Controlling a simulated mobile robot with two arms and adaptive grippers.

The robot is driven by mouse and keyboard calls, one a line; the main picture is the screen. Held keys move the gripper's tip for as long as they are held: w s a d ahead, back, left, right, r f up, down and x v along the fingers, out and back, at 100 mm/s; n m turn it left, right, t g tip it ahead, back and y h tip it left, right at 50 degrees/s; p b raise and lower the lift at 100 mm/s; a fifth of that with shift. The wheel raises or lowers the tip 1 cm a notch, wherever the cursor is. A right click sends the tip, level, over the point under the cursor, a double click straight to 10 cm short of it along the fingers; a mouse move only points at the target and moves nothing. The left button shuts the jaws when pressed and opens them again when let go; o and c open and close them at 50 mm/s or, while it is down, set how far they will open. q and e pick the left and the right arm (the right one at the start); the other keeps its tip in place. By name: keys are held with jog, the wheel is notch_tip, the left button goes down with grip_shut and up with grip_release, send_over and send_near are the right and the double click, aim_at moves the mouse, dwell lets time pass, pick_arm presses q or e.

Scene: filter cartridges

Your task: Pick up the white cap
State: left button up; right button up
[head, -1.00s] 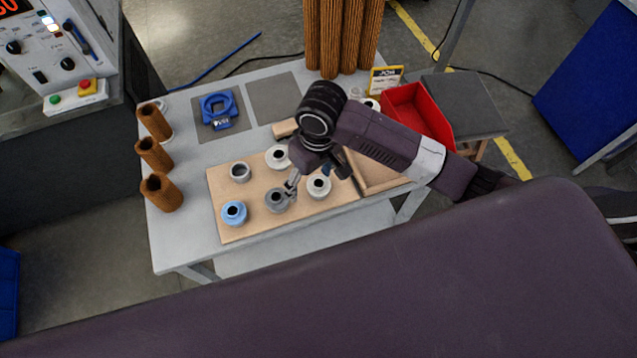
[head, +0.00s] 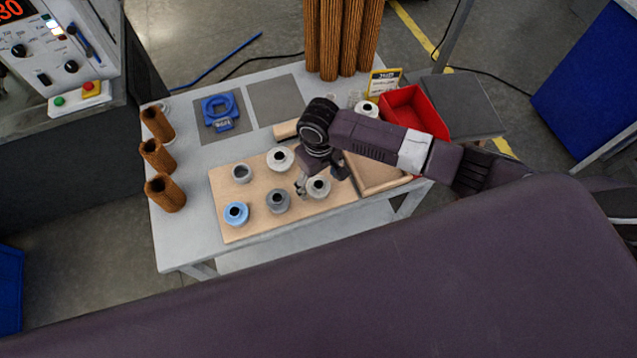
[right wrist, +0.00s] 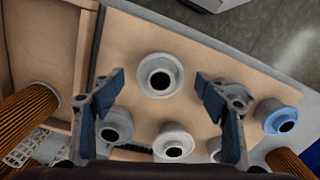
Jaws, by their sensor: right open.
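A white cap (head: 318,187) with a dark central hole sits at the right of the front row on the wooden board (head: 231,232). It also shows in the right wrist view (right wrist: 160,75), upright, between and beyond the fingers. A second white cap (head: 280,158) stands in the back row. A grey cap (head: 278,201), a smaller grey cap (head: 241,173) and a blue cap (head: 236,213) share the board. My left gripper is not in view.
Brown filter cartridges (head: 165,194) stand along the table's left edge. A blue bracket (head: 220,111) lies on a grey mat. A red bin (head: 414,112), a yellow sign (head: 384,84) and a wooden tray (head: 380,177) are at the right. Tall cartridges stand behind.

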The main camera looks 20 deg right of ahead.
jog(key=c, duration=1)
